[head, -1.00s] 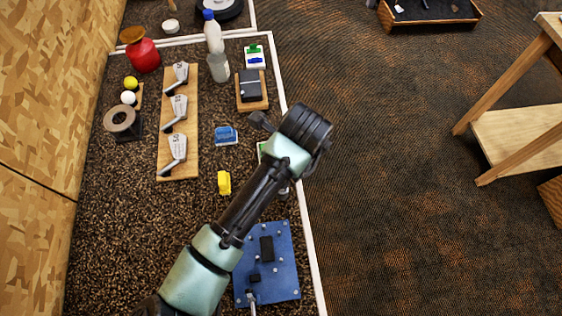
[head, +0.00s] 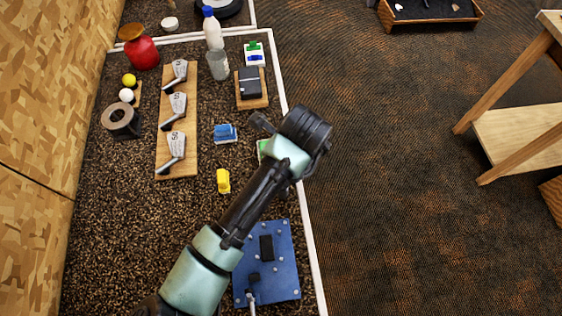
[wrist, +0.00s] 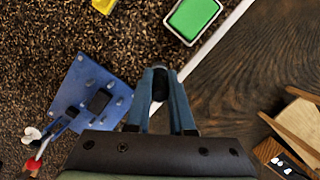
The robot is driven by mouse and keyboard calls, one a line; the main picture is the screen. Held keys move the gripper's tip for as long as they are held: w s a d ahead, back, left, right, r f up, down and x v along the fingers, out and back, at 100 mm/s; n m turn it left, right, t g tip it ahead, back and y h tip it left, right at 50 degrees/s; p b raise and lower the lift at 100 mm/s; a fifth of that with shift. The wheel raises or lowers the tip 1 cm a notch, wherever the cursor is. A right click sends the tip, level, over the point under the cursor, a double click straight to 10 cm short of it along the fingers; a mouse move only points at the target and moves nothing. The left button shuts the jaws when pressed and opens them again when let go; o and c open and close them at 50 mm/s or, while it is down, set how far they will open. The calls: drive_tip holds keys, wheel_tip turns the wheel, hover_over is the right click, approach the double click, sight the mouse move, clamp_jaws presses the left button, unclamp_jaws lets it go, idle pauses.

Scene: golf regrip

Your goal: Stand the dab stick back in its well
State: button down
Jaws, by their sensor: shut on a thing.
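My gripper (wrist: 160,75) shows in the wrist view with its two blue fingers closed together at the tips. A small dark thing (wrist: 160,86) sits between them, seen nearly end-on; I take it to be the dab stick, but its length is hidden. In the head view my arm hides the gripper. I cannot make out the stick's well for certain. A green pad in a pale tray (wrist: 194,17) lies beyond the fingertips in the wrist view, apart from them. In the head view the tray (head: 263,148) is mostly hidden by my wrist.
A blue board (head: 283,285) with studs and dark blocks lies at the bench's near right. A yellow piece (head: 223,181), a blue piece (head: 225,133) and a wooden rack (head: 187,150) of club heads lie left of my arm. Bottles (head: 212,30) stand behind. A white edge (head: 309,225) bounds the bench.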

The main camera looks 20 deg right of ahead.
drive_tip(key=c, duration=0.7)
unclamp_jaws()
drive_tip(key=shift+r, duration=0.1)
drive_tip(key=p+v, duration=0.2)
drive_tip(key=w+p+v, duration=0.1)
drive_tip(key=p+v, duration=0.1)
drive_tip(key=v, duration=0.1)
drive_tip(key=p+v, duration=0.2)
drive_tip(key=shift+w+a+r+p, duration=0.15)
drive_tip(key=shift+a+r+p, duration=0.1)
drive_tip(key=shift+r+p, duration=0.25)
idle(0.3)
